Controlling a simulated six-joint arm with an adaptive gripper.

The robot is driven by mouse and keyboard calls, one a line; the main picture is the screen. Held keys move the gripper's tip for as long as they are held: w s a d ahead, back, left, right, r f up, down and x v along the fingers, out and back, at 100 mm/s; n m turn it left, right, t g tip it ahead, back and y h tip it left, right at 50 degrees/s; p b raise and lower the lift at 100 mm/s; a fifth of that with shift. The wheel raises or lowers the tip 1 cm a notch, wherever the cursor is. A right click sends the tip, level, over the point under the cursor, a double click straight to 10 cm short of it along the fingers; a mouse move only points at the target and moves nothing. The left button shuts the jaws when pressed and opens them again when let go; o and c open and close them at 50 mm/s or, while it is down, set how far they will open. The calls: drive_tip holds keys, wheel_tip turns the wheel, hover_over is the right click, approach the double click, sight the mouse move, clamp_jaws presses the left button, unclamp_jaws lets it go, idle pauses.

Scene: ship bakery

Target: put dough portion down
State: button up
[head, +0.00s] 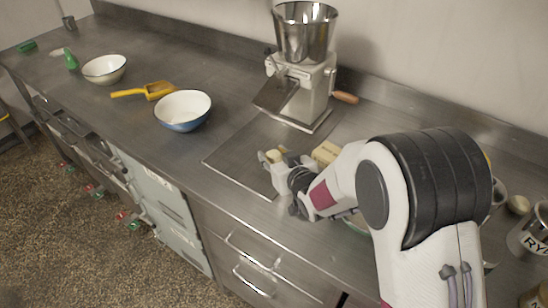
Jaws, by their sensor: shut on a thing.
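My gripper (272,158) reaches in from the right over the metal tray (237,165) on the counter. It is shut on a small pale yellow lump, the dough portion (275,155), which shows only in part between the fingers. The lump is over the front right part of the tray. I cannot tell whether it touches the tray or hangs just above it.
A grinder-like machine (304,80) stands at the back of the tray. A pale yellow block (326,152) lies beside my gripper. The tray's left part is clear.

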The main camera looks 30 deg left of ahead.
drive_tip(key=shift+f, duration=0.5)
drive_tip(key=shift+f, duration=0.1)
drive_tip(key=o, duration=1.1)
drive_tip(key=shift+s+d+r, duration=0.3)
drive_tip(key=shift+d+r, duration=0.05)
drive_tip(key=shift+d, duration=0.15)
drive_tip(key=shift+v, duration=5.35)
drive_tip(key=shift+d, duration=0.1)
